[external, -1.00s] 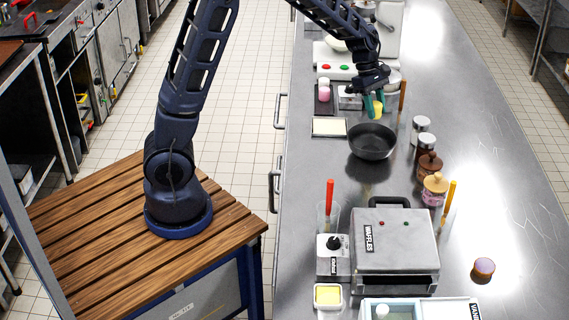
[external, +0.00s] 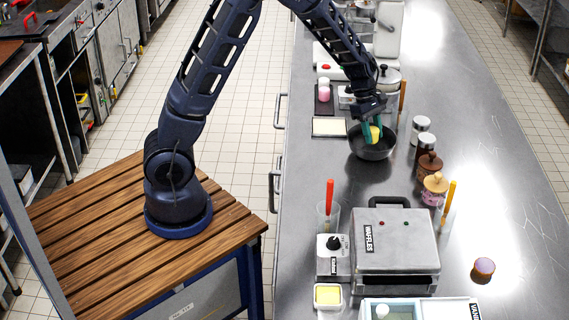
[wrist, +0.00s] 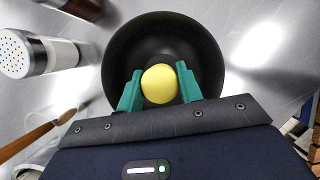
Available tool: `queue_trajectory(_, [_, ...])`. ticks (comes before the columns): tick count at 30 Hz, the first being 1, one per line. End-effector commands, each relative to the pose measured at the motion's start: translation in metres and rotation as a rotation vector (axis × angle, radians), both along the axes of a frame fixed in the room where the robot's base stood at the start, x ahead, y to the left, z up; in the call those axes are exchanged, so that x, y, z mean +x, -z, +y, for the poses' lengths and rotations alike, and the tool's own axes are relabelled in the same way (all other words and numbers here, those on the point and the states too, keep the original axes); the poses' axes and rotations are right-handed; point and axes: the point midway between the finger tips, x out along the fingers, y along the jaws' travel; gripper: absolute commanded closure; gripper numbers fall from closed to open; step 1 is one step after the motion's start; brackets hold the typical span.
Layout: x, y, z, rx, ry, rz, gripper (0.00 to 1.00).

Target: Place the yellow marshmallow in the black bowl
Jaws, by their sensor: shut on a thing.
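The yellow marshmallow (external: 375,134) is between the green fingers of my gripper (external: 373,137), which is shut on it. The marshmallow also shows in the wrist view (wrist: 160,84), with a green finger on each side (wrist: 160,92). The black bowl (external: 371,151) stands on the steel counter below my gripper. In the wrist view the bowl (wrist: 205,50) lies behind the marshmallow, which is over its inside. I cannot tell whether the marshmallow touches the bowl.
Two shakers (external: 420,129) and wooden-lidded jars (external: 435,190) stand right of the bowl. A white square plate (external: 329,127) is at its left. A dark tray (external: 324,103) holds pink and white marshmallows. A waffle maker (external: 395,245) stands nearer. The counter just in front of the bowl is clear.

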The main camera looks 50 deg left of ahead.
Motion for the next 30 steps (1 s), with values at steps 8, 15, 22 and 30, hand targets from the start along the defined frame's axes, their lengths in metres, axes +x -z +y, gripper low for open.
queue_trajectory(8, [-0.0001,0.0063,0.0003,0.001,0.001,0.000,0.72])
queue_trajectory(15, [-0.0002,0.0063,0.0002,0.000,0.001,0.000,0.56])
queue_trajectory(22, [-0.0002,0.0062,0.0003,0.000,0.001,0.000,0.39])
queue_trajectory(30, [-0.0002,0.0060,0.0002,0.000,0.001,0.000,0.39])
